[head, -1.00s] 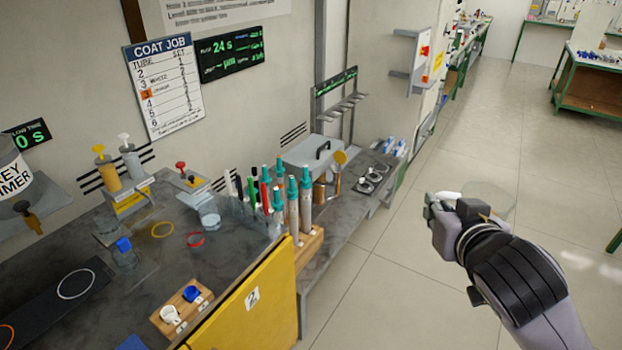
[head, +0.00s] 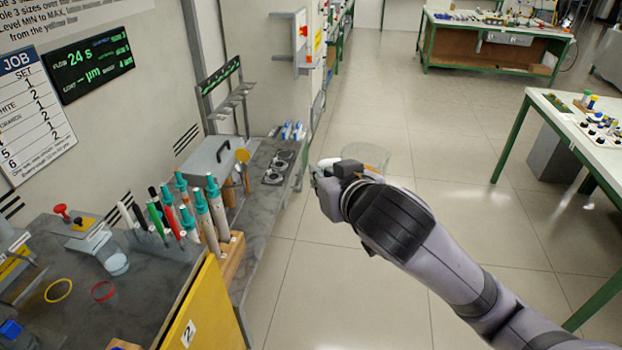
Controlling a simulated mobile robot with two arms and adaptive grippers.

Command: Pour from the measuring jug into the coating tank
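My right gripper (head: 330,184) reaches in from the right, over the open floor beyond the bench end. A clear, round-rimmed vessel (head: 368,156), which looks like the measuring jug, shows just behind the fingers and moves with them. The gripper appears shut on it, though the hand hides the grip itself. The jug looks empty, but its contents are hard to tell. I cannot pick out the coating tank for certain in this view. My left gripper is not in view.
The dark bench at left bears a small clear cup (head: 115,263), a yellow ring (head: 58,290), a red ring (head: 103,291) and a rack of teal-capped rods (head: 219,212). A white-topped table (head: 575,135) stands at right; floor between is clear.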

